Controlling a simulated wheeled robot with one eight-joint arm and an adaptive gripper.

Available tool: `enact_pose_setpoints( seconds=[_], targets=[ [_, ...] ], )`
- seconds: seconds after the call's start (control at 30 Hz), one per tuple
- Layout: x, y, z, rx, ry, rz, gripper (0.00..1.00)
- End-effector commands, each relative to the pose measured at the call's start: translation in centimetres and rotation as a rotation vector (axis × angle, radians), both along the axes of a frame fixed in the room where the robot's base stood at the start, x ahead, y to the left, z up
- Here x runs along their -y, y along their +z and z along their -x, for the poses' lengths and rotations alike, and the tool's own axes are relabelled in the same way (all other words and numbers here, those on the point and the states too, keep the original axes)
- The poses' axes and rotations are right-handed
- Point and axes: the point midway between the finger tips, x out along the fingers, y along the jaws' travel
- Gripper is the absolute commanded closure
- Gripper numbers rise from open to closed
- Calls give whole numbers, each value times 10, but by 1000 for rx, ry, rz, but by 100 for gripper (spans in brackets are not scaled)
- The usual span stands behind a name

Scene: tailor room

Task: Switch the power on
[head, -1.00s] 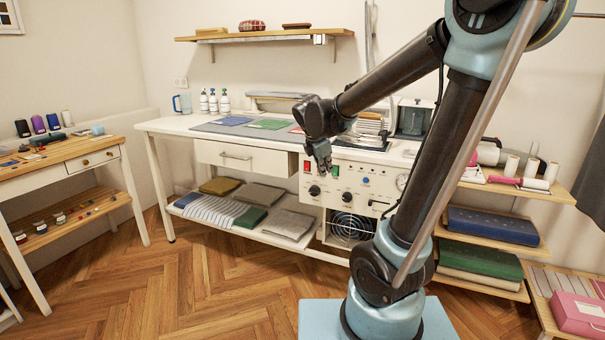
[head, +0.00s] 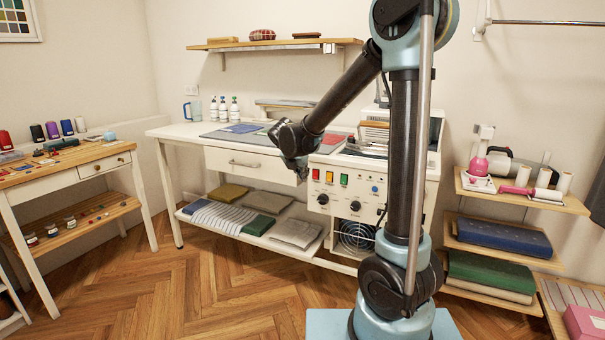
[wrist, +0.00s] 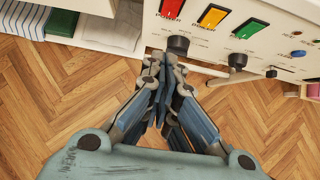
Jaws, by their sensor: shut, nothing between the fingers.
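The white control panel (head: 346,193) is on the front of the workbench. It has a red switch (head: 315,174), an amber switch (head: 329,177) and a green switch (head: 343,180) in a row. In the wrist view the red switch (wrist: 173,9) is at the top edge, with the label POWER under it. Whether it is pressed in cannot be told. My gripper (head: 301,178) is shut and empty, just left of the red switch in the head view. In the wrist view its fingertips (wrist: 161,62) are below the red switch, close to a black knob (wrist: 178,44).
A drawer (head: 245,163) is left of the panel, with folded fabrics (head: 296,232) on the shelf below. Another black knob (wrist: 238,60) is right of the first. A fan grille (head: 356,236) is under the panel. Wooden floor in front is clear.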

Motion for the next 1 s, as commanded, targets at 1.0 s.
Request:
enact_pose_setpoints(
  seconds=[1.0],
  targets=[
    [31, -50, -68, -1, -1, -1, 100]
  ],
)
